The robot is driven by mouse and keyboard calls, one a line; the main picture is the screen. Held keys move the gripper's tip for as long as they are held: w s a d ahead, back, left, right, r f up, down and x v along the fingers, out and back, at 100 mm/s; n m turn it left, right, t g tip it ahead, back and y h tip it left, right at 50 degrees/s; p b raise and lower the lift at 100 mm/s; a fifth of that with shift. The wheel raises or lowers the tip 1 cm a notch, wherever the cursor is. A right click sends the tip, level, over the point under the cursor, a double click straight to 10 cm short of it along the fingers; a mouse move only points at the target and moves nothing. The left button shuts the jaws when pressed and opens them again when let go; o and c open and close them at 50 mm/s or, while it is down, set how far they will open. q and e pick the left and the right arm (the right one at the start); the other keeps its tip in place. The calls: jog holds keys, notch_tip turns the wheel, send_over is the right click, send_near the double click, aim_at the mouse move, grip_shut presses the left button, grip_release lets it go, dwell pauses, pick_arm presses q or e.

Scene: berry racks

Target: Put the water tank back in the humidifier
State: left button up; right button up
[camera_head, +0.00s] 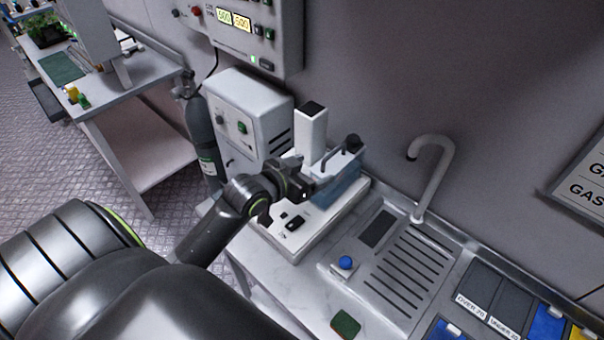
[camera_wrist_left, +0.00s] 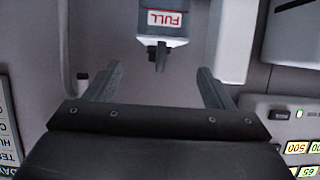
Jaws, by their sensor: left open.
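The humidifier is a white base (camera_head: 302,232) with a dark switch and a white column (camera_head: 311,132) with a black top, on the counter. The water tank (camera_head: 340,184), bluish with a pale top, dark handle and dark cap, stands at the base's back right, beside the column. I cannot tell whether it is fully seated. My left gripper (camera_head: 303,190) is open at the tank's near left side. In the left wrist view, the tank's red FULL label (camera_wrist_left: 165,19) shows beyond the spread fingers (camera_wrist_left: 160,72), with nothing held between them. My right gripper is out of view.
A sink with a drainboard (camera_head: 405,262) and curved tap (camera_head: 434,170) lies to the right. A white control box (camera_head: 248,112) and grey gas cylinder (camera_head: 200,135) stand behind on the left. A blue knob (camera_head: 346,262) and a dark green pad (camera_head: 345,323) are nearer.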

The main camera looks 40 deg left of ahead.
pick_arm(q)
jog(key=shift+v, duration=1.45)
jog(key=shift+s+f, duration=0.1)
